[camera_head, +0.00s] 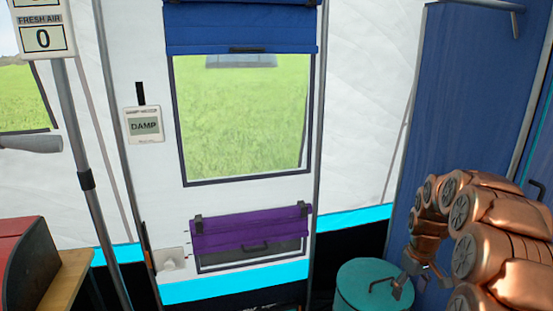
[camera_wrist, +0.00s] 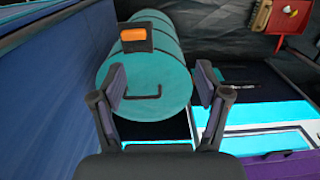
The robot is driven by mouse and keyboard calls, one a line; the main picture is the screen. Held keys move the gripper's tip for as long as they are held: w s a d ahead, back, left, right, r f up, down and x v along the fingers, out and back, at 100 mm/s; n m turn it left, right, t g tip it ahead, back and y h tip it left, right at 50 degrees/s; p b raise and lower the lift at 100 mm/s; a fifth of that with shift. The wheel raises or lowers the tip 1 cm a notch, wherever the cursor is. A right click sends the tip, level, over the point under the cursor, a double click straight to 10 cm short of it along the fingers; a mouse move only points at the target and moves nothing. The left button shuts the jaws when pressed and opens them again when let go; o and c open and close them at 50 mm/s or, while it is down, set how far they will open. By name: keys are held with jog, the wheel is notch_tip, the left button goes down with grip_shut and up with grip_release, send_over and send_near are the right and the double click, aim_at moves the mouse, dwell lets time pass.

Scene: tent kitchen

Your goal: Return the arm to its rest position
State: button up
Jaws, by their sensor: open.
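My copper-coloured arm (camera_head: 480,225) bends down at the right of the head view. My gripper (camera_head: 402,283) hangs in front of a teal cylinder (camera_head: 372,272), partly overlapping it in that view. In the wrist view my gripper (camera_wrist: 160,90) has its two dark fingers spread wide apart with nothing held between them. The teal cylinder (camera_wrist: 146,70) shows behind and between the fingers, with a dark bent handle and an orange piece on it. I cannot tell whether a finger touches it.
A blue panel (camera_head: 465,100) stands behind my arm. A white tent wall holds a window (camera_head: 243,115), a purple flap (camera_head: 250,228) and a "DAMP" meter (camera_head: 144,125). A pole (camera_head: 85,170) and a red object (camera_head: 22,262) on a wooden top are at the left.

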jog(key=s+a+r+g, duration=0.1)
jog(key=s+a+r, duration=0.2)
jog(key=s+a, duration=0.4)
jog(key=s+a+r, duration=0.4)
jog(key=s+a, duration=0.2)
jog(key=s+a+r+m+g, duration=0.1)
jog(key=s+a, duration=0.2)
jog(key=s, duration=0.8)
jog(key=s+a+m, duration=0.2)
jog(key=s+a, duration=0.2)
jog(key=s, duration=0.6)
notch_tip(320, 180, up, 24)
jog(key=s+p, duration=0.1)
jog(key=p, duration=2.2)
jog(key=shift+s, duration=0.3)
jog(key=shift+d, duration=0.1)
jog(key=shift+c, duration=0.4)
